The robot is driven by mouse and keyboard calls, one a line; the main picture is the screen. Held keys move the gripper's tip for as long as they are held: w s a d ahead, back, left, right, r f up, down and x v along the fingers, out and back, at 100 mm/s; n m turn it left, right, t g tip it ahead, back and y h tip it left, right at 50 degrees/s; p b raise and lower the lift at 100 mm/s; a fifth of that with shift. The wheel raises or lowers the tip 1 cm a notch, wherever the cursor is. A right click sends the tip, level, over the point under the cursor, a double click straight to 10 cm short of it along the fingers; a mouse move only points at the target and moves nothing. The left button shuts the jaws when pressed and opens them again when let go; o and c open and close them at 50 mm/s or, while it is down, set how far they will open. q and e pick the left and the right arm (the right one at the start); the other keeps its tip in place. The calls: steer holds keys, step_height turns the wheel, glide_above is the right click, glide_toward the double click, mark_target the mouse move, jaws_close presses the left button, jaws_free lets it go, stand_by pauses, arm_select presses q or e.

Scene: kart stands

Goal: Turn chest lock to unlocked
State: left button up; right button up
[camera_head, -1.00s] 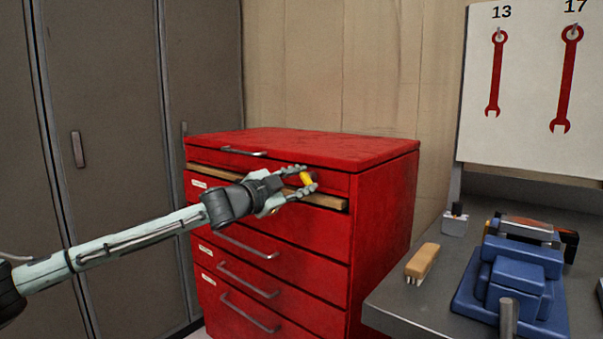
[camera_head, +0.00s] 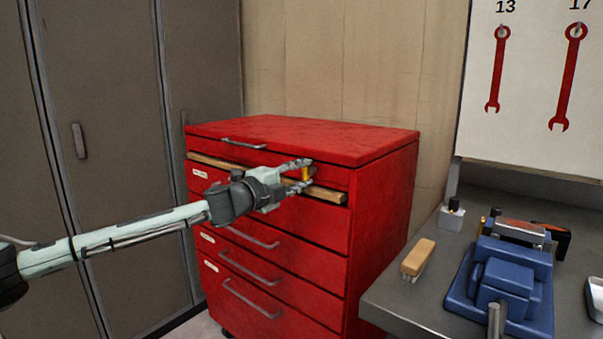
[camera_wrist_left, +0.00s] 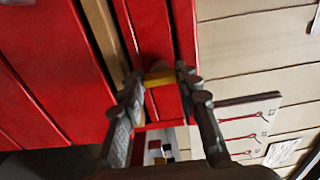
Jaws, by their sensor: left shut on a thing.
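The red tool chest (camera_head: 384,210) stands against the back wall, and its red front also shows in the wrist view (camera_wrist_left: 45,60). A small yellow lock knob (camera_head: 306,174) sits at the upper right of its front; the knob also shows in the left wrist view (camera_wrist_left: 160,79). My left gripper (camera_head: 303,175) reaches in from the left and is shut on the lock knob, one finger above and one below it in the head view. The knob stands about upright there. Its base is partly hidden by the fingers. My right gripper is not in view.
A wooden strip (camera_head: 330,195) runs across the chest front just below the knob. Drawer handles (camera_head: 250,297) stick out lower down. At right, a workbench (camera_head: 385,307) holds a blue vise (camera_head: 510,275) and a brush (camera_head: 418,257). Grey lockers (camera_head: 110,200) stand at left.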

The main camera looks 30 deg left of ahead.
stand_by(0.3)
arm_select(q)
steer(key=o, duration=1.2)
steer(key=shift+c, duration=0.2)
